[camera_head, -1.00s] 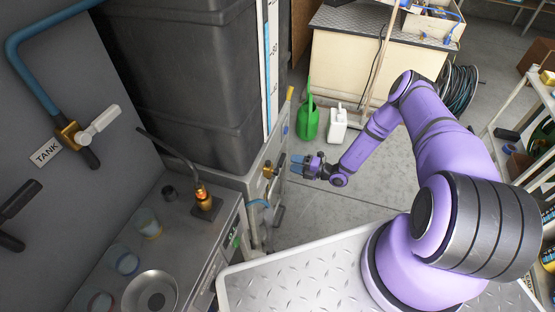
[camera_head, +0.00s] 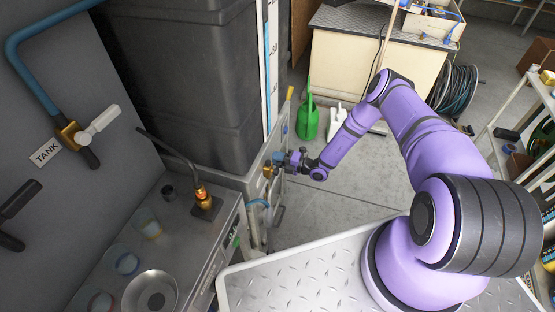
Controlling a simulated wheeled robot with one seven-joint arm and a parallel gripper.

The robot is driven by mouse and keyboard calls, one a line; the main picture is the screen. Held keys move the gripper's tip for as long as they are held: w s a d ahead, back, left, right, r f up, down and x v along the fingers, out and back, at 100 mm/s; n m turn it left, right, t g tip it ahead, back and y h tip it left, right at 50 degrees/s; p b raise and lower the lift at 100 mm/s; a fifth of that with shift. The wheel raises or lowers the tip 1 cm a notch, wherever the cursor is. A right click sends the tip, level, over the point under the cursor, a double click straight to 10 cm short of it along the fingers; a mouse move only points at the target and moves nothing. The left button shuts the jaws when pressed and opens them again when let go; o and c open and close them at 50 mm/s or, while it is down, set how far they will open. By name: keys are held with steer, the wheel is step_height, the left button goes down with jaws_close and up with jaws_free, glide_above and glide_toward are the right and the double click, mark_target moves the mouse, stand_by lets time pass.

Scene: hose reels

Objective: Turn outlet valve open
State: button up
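A small brass valve (camera_head: 268,171) sits low on the front of the grey stand below the dark tank (camera_head: 190,85). I take it for the outlet valve; its handle is mostly hidden by my gripper. My gripper (camera_head: 279,159), with bluish fingertips, is right at the valve, coming from the right. It overlaps the valve in the picture; I cannot tell whether it touches it. The fingers are too small to show whether they are open or shut. Another brass valve (camera_head: 72,134) with a pale handle is on the left panel beside a TANK label (camera_head: 45,152).
A blue hose (camera_head: 257,202) hangs below the brass valve. A green watering can (camera_head: 308,121) and a white jug (camera_head: 336,120) stand on the floor behind my arm. The floor (camera_head: 345,198) right of the stand is clear.

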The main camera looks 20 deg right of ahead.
mark_target(264, 159)
jaws_close()
step_height(264, 159, up, 2)
steer(key=n, duration=0.4)
steer(key=shift+s+r, duration=0.15)
steer(key=n, duration=0.1)
steer(key=s+r+n, duration=0.1)
steer(key=n, duration=0.1)
steer(key=a+r+n, duration=0.1)
steer(key=n, duration=0.1)
steer(key=shift+s+a+r, duration=0.1)
steer(key=shift+s+r, duration=0.15)
steer(key=n, duration=0.1)
steer(key=s+a+n, duration=0.1)
steer(key=n, duration=0.1)
steer(key=r+n, duration=0.1)
steer(key=n, duration=0.1)
steer(key=shift+s+a+r, duration=0.1)
steer(key=shift+s+a, duration=0.05)
steer(key=shift+s, duration=0.25)
steer(key=shift+s+a+r+n, duration=0.1)
steer(key=shift+s+a+n, duration=0.3)
steer(key=shift+n, duration=0.6)
steer(key=shift+s+a+r+n, duration=0.1)
steer(key=shift+s+a+n, duration=0.3)
steer(key=shift+n, duration=0.6)
steer(key=shift+s+d, duration=0.15)
